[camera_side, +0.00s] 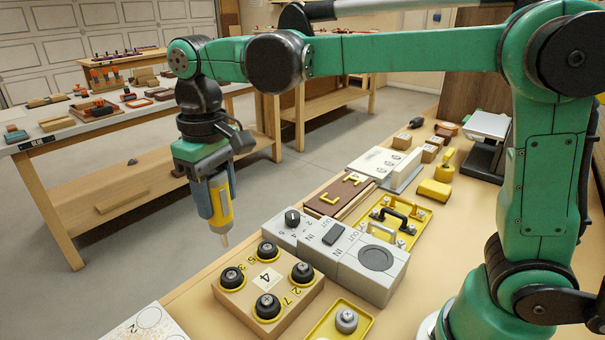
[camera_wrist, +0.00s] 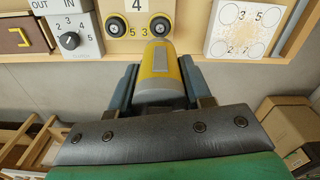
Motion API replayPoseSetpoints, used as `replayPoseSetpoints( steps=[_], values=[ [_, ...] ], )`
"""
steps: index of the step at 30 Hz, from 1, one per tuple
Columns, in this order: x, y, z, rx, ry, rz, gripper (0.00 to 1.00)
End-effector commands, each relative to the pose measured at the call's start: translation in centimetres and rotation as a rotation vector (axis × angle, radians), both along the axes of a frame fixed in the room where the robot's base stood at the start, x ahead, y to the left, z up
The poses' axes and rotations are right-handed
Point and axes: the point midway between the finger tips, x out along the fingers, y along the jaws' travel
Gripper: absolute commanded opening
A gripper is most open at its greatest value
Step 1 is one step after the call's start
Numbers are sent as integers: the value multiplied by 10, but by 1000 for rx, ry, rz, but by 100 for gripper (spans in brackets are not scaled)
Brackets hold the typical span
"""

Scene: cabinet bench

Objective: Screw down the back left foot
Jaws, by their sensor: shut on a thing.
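My gripper (camera_side: 215,203) is shut on a yellow and grey screwdriver (camera_side: 222,208), whose thin tip points down. The screwdriver also shows in the wrist view (camera_wrist: 161,72). A wooden block (camera_side: 289,297) with a white label "4" carries black round feet with yellow rims and a screw in each top. In the side view they are at the left (camera_side: 232,278), back (camera_side: 268,251), right (camera_side: 302,273) and front (camera_side: 267,307). Yellow numbers are printed beside them. The tip hangs above and beyond the block, apart from it. I cannot tell how tight the feet are.
A grey box with a knob (camera_side: 292,219) and a switch stands behind the block. A yellow tray (camera_side: 322,331) holding a grey round part (camera_side: 346,320) lies to the right. A white plate with numbered circles (camera_side: 148,325) is at the front left. Open floor lies under my gripper.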

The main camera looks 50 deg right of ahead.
Motion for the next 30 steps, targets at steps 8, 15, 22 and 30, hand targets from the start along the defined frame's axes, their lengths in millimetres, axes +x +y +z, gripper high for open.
replayPoseSetpoints(
  steps=[8, 15, 22, 30],
  values=[
    [-31, -38, 7, 0, 0, -6, 0],
    [-69, -72, 5, 0, 0, -3, 0],
    [-80, -80, -3, 0, 0, 0, 0],
    [-80, -80, -29, 0, 0, 0, 0]
  ],
)
